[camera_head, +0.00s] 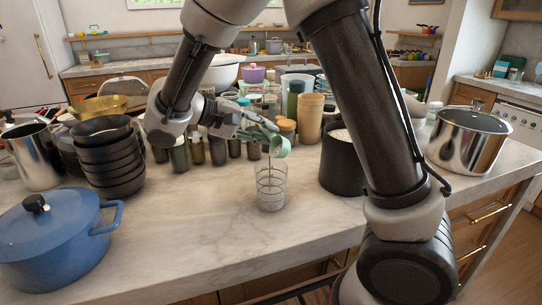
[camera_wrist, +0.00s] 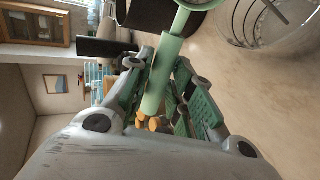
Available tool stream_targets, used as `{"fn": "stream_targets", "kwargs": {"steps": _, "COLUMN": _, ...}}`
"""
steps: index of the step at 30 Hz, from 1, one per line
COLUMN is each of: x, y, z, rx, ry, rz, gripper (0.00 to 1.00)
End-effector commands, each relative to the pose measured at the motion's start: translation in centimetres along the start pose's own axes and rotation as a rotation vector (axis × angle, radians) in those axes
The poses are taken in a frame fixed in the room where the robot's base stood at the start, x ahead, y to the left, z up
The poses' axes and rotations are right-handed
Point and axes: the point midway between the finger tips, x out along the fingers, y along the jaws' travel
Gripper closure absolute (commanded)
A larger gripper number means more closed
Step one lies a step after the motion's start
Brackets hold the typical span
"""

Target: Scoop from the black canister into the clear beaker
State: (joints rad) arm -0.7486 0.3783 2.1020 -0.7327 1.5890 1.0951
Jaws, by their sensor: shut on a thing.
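My gripper (camera_head: 243,128) is shut on the handle of a pale green scoop (camera_head: 279,146). The green handle also runs between the fingers in the wrist view (camera_wrist: 158,80), with the scoop's cup at the top edge. The clear beaker (camera_head: 271,190) stands upright on the counter, and the scoop is above its rim, tilted. A thin dark line runs down from the scoop into the beaker; I cannot tell what it is. The beaker (camera_wrist: 275,22) shows at the top right of the wrist view. The black canister (camera_head: 342,168), with pale contents at its top, stands to the right, partly behind my arm.
A blue lidded pot (camera_head: 45,240) and stacked black bowls (camera_head: 110,160) stand left. A steel pot (camera_head: 468,140) stands right. Several jars and bottles (camera_head: 215,150) crowd behind the beaker. The marble counter (camera_head: 200,225) is clear in front.

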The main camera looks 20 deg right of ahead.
Motion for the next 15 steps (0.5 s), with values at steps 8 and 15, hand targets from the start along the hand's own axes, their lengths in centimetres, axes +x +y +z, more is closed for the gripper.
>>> {"fn": "stream_targets", "kwargs": {"steps": 8, "x": -0.17, "y": 0.04, "z": -0.01, "rx": 0.001, "ry": 0.001, "rz": 0.053, "gripper": 1.0}}
{"fn": "stream_targets", "kwargs": {"steps": 15, "x": -0.18, "y": -0.03, "z": -0.01, "rx": -0.001, "ry": 0.001, "rz": 0.068, "gripper": 1.0}}
